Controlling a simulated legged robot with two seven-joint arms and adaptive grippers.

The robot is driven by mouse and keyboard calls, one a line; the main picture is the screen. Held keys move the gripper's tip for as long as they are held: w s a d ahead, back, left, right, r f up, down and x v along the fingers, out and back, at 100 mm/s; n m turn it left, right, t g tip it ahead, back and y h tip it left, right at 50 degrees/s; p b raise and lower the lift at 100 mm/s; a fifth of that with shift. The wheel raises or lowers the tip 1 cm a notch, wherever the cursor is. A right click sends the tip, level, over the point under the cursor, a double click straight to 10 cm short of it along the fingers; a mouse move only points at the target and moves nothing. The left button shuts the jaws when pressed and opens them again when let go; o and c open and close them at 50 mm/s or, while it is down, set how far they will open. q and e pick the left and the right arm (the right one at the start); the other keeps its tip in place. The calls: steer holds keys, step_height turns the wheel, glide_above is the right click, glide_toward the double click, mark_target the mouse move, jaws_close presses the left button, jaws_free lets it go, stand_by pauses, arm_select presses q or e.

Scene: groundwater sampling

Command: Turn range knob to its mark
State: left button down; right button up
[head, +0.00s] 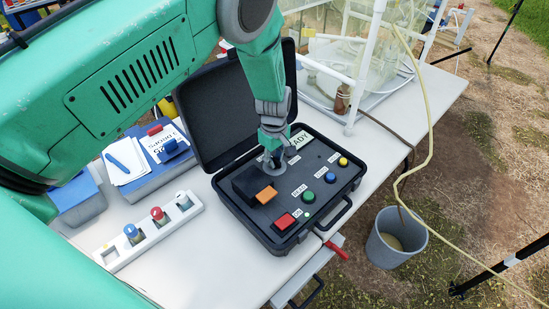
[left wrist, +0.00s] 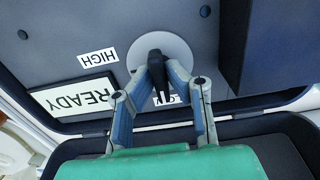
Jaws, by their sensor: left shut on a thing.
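The range knob (left wrist: 156,68) is black and sits on a round pale grey dial plate (left wrist: 180,50) in the left wrist view. My left gripper (left wrist: 158,76) is shut on the knob, with one fingertip on each side. A thin white line on the knob points down in that view, towards a partly hidden label (left wrist: 172,98). A HIGH label (left wrist: 98,58) lies to the left of the dial. In the head view my left gripper (head: 272,155) comes down on the black instrument case (head: 330,207) and hides most of the knob. The READY display (head: 301,140) is beside it.
The case panel holds a red button (head: 285,222), a green button (head: 321,198), a blue button (head: 330,178), a yellow button (head: 343,161) and an orange-topped block (head: 266,195). The open lid (head: 225,115) stands behind. A white vial rack (head: 150,236) lies left.

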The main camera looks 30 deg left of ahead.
arm_select(q)
steer(key=shift+a, duration=0.15)
steer(key=shift+w+m, duration=0.1)
steer(key=shift+m, duration=0.2)
steer(key=shift+d+m, duration=0.2)
steer(key=shift+m, duration=0.5)
steer(key=m, duration=1)
steer(key=shift+m, duration=0.3)
steer(key=m, duration=0.5)
steer(key=shift+d+m, duration=0.2)
steer(key=shift+m, duration=0.1)
steer(key=c, duration=1.5)
jaws_free()
steer(key=shift+c, duration=0.2)
step_height(320, 180, up, 12)
